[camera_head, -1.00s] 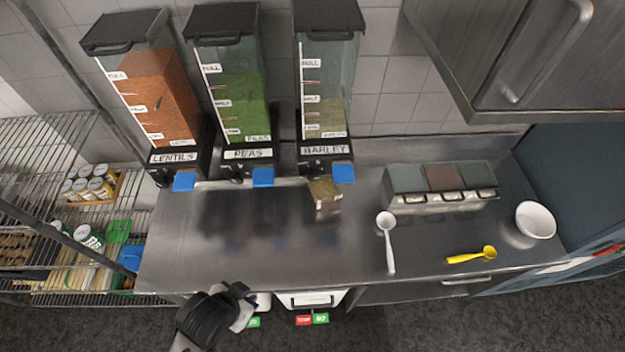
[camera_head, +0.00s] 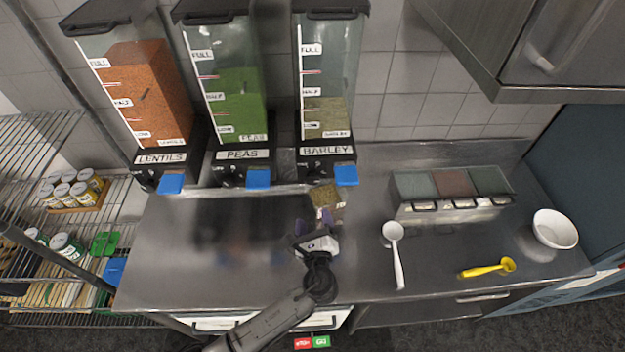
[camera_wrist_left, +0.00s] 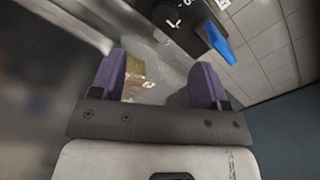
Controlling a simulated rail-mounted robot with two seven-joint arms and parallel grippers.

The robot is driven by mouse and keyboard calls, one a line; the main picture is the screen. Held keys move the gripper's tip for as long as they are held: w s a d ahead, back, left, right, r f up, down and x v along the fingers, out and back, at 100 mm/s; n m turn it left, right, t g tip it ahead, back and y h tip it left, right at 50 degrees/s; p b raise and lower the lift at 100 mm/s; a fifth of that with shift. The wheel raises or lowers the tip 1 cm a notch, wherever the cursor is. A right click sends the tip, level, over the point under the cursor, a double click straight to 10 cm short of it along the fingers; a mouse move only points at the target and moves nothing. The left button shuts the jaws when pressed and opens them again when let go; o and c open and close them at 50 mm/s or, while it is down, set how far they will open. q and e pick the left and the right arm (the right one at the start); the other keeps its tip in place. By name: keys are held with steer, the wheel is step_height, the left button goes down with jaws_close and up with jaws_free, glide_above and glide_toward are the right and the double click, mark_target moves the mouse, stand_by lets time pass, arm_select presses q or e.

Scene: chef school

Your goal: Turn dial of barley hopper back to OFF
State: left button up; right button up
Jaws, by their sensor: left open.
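The barley hopper (camera_head: 328,85) stands against the wall at the right end of the row, with a low level of barley. Its black dial (camera_head: 304,168) sits low on its front, left of the blue lever (camera_head: 346,175). The setting is too small to read. In the left wrist view the dial (camera_wrist_left: 172,17) shows large at the top, beside the blue lever (camera_wrist_left: 220,44). My left gripper (camera_head: 312,222) is open and empty over the counter, in front of and below the dial, apart from it. Its purple fingers (camera_wrist_left: 158,72) point toward the hopper. My right gripper is not in view.
A clear container with barley (camera_head: 328,196) stands below the barley hopper, close to my left gripper. The lentils hopper (camera_head: 150,95) and peas hopper (camera_head: 232,95) stand to the left. A white ladle (camera_head: 395,250), yellow spoon (camera_head: 485,269) and white bowl (camera_head: 555,229) lie right.

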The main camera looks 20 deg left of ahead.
mark_target(313, 182)
arm_select(q)
steer(key=w+a+m, duration=0.1)
steer(key=w, duration=0.2)
steer(key=w+a+m, duration=0.1)
steer(key=w+a, duration=0.1)
steer(key=w, duration=0.2)
steer(key=w+a+m+p, duration=0.1)
steer(key=w, duration=0.3)
steer(key=shift+a+r+m, duration=0.1)
steer(key=shift+a+m, duration=0.2)
steer(key=shift+a, duration=0.1)
steer(key=shift+x, duration=0.9)
steer(key=c, duration=0.9)
steer(key=shift+c, duration=0.2)
